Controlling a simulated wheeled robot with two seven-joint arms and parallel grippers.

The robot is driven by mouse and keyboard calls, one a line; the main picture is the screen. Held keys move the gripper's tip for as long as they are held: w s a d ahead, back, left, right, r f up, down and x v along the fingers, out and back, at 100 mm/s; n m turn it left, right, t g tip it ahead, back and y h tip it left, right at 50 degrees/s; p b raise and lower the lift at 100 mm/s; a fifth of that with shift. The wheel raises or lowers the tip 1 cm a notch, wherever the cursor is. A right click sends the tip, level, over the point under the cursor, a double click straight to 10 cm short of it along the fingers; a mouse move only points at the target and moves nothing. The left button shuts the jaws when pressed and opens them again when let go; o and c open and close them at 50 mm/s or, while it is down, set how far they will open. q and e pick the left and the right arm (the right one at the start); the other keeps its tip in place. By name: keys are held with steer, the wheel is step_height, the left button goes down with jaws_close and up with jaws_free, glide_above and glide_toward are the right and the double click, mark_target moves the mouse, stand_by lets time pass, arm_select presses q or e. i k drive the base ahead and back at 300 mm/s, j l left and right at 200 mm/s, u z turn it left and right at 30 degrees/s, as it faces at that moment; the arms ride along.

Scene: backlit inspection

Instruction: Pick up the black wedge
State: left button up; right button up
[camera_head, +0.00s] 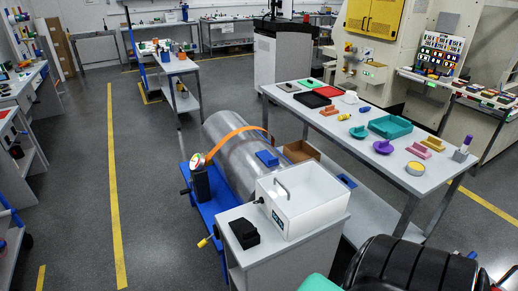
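A black wedge-like block (244,233) sits on the front left part of a small white cabinet top (308,228), beside a white box. It looks dark and angular, and its exact shape is hard to make out at this size. Nothing is holding it. Neither of my grippers shows in the head view.
A large metal cylinder (222,147) on a blue stand (204,207) is behind the cabinet. A long table (373,155) with trays and coloured parts stands at right. Open floor (158,195) lies left.

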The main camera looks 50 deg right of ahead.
mark_target(247, 235)
steer(key=i+z, duration=0.2)
steer(key=z, duration=0.2)
steer(key=i+j+z, duration=0.15)
steer(key=z, duration=0.25)
steer(key=i+j+z, duration=0.2)
steer(key=z, duration=0.2)
steer(key=i+j+z, duration=0.15)
steer(key=z, duration=0.25)
steer(key=i+j+z, duration=0.15)
steer(key=j+z, duration=0.65)
steer(key=i+j+z, duration=0.1)
steer(key=j+z, duration=0.65)
steer(key=u, duration=0.25)
steer(key=k+j, duration=0.05)
